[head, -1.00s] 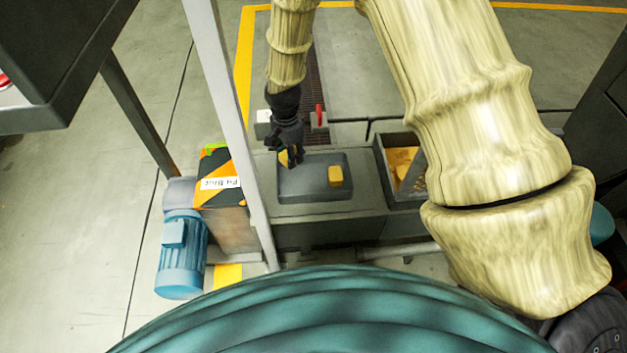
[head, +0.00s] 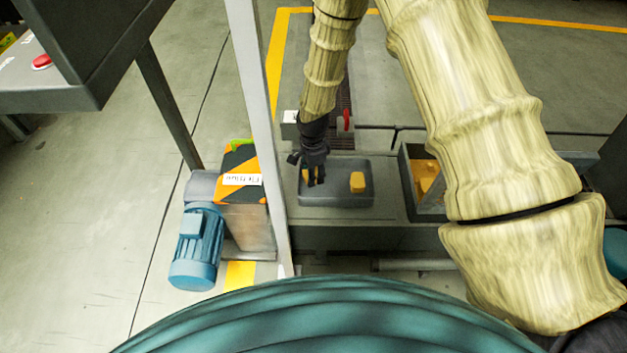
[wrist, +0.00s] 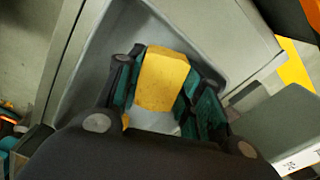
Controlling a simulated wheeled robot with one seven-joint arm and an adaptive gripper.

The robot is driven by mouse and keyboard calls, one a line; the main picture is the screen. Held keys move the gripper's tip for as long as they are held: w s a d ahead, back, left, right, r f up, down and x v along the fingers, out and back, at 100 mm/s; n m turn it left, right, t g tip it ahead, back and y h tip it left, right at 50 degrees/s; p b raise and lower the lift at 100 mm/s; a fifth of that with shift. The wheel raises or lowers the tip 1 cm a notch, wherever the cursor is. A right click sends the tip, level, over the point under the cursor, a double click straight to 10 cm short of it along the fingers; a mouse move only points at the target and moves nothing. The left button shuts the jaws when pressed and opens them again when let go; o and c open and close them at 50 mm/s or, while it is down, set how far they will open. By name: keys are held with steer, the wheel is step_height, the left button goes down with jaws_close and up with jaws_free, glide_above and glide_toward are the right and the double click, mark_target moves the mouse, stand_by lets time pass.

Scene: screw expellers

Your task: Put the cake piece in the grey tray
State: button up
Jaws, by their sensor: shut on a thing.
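The grey tray (head: 335,199) sits on the grey machine's top in the head view, and its wall also shows in the wrist view (wrist: 225,35). My gripper (head: 313,182) is over the tray's left part with its fingers pointing down. In the wrist view my gripper (wrist: 160,90) is shut on a yellow cake piece (wrist: 163,78), with a finger on each side. A sliver of yellow (head: 305,175) shows beside the fingers in the head view. Another yellow cake piece (head: 357,182) lies in the tray's right part. I cannot tell whether the held piece touches the tray floor.
A grey bin (head: 408,180) with several yellow pieces (head: 426,172) stands right of the tray, partly hidden by my arm. A pale upright post (head: 262,130) stands left of the tray, with a blue motor (head: 195,250) beyond it. A red handle (head: 346,120) is behind the tray.

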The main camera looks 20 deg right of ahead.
steer(key=shift+f+b, duration=0.35)
steer(key=shift+f, duration=1.45)
steer(key=shift+f, duration=0.1)
steer(key=o, duration=1)
step_height(320, 180, up, 12)
steer(key=shift+r+p, duration=0.15)
steer(key=shift+p, duration=1.1)
